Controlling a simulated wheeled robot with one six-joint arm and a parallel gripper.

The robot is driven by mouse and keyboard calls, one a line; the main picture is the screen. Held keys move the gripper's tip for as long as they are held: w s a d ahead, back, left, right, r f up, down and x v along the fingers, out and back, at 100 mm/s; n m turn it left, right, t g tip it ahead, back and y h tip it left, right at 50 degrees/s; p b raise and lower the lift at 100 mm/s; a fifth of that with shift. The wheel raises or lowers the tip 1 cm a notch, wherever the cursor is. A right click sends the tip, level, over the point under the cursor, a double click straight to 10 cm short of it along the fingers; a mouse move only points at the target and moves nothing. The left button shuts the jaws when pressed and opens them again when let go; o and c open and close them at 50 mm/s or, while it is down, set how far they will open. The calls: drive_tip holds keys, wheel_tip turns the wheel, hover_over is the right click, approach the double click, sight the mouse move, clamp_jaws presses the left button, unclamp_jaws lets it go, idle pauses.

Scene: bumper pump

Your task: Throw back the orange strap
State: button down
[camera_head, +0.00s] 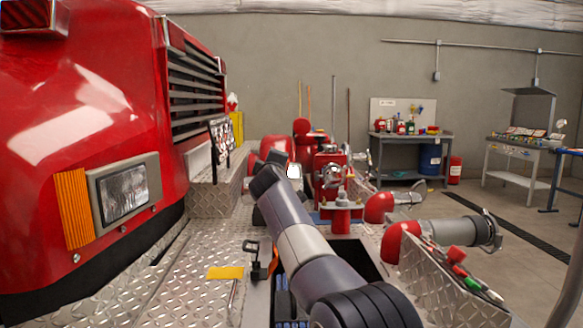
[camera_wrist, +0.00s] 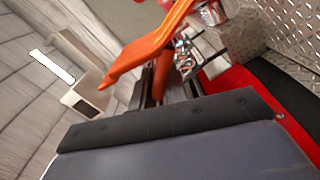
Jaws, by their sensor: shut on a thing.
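The orange strap (camera_wrist: 148,50) shows in the wrist view, running from the top middle down to a loose end at the left. A part of it passes down between the dark fingers of my gripper (camera_wrist: 166,82), which is shut on it. In the head view my arm reaches forward over the bumper, and my gripper and the held strap are hidden behind it. A small black buckle-like piece with an orange part (camera_head: 274,247) sits on the bumper beside my arm; I cannot tell whether it belongs to the same strap.
The red truck front (camera_head: 75,120) stands close on the left. A red pump (camera_head: 330,170) with pipe fittings is beyond my arm. A grey hose coupling (camera_head: 460,232) sticks out right. A yellow piece (camera_head: 226,273) lies on the tread plate. A workbench (camera_head: 410,140) stands at the back wall.

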drive_tip(key=shift+a+r+n, duration=0.2)
drive_tip(key=shift+a+r, duration=0.05)
drive_tip(key=shift+a, duration=0.25)
drive_tip(key=shift+a+r+n, duration=0.2)
drive_tip(key=shift+a, duration=0.25)
drive_tip(key=c, duration=1.6)
unclamp_jaws()
drive_tip(key=shift+d, duration=0.1)
drive_tip(key=shift+o, duration=0.5)
drive_tip(key=shift+f, duration=0.2)
drive_tip(key=s+b, duration=0.3)
drive_tip(key=s, duration=0.7)
drive_tip(key=shift+s, duration=0.4)
drive_tip(key=shift+w, duration=0.1)
drive_tip(key=w+p, duration=0.3)
drive_tip(key=w, duration=0.7)
drive_tip(key=shift+w+f, duration=0.15)
drive_tip(key=shift+w, duration=0.2)
